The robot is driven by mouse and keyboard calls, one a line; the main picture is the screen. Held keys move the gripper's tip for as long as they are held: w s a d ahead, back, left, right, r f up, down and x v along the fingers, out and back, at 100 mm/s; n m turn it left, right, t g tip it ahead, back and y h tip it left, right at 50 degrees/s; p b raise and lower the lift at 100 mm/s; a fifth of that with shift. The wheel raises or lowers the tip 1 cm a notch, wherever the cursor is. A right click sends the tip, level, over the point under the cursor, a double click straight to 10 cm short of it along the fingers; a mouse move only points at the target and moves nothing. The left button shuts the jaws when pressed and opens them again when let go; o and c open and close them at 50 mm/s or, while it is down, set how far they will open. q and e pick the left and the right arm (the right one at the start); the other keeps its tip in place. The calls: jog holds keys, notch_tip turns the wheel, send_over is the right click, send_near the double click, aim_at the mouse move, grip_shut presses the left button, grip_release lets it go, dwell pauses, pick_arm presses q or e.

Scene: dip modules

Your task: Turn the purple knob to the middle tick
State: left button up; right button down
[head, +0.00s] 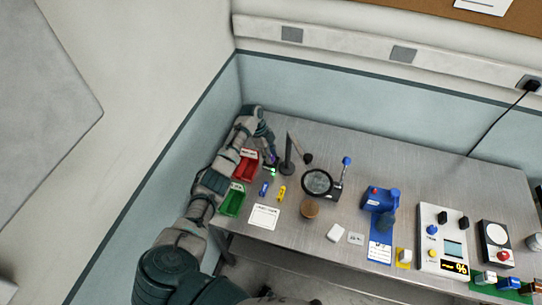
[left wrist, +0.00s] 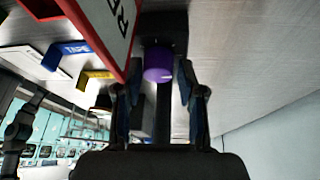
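The purple knob (left wrist: 158,66) shows in the left wrist view between the fingertips of my left gripper (left wrist: 160,82). The fingers stand apart on either side of it, with a small gap at least on the right, so the gripper looks open. In the head view, the knob (head: 275,157) is a small purple spot beside my left gripper (head: 268,154), at the back left of the table. The ticks cannot be made out. My right gripper is not in view.
A red bin (head: 245,165) and a green bin (head: 232,202) stand close to my left arm. A dark post (head: 288,158) and a magnifier (head: 318,182) stand to the right. Open table (head: 400,160) lies at the back middle.

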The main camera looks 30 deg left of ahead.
pick_arm(q)
jog(key=shift+a+r, duration=0.1)
jog(key=shift+a, duration=0.05)
jog(key=v, duration=1.1)
jog(key=shift+a+r, duration=0.15)
jog(key=shift+a, duration=0.05)
jog(key=shift+w, duration=0.15)
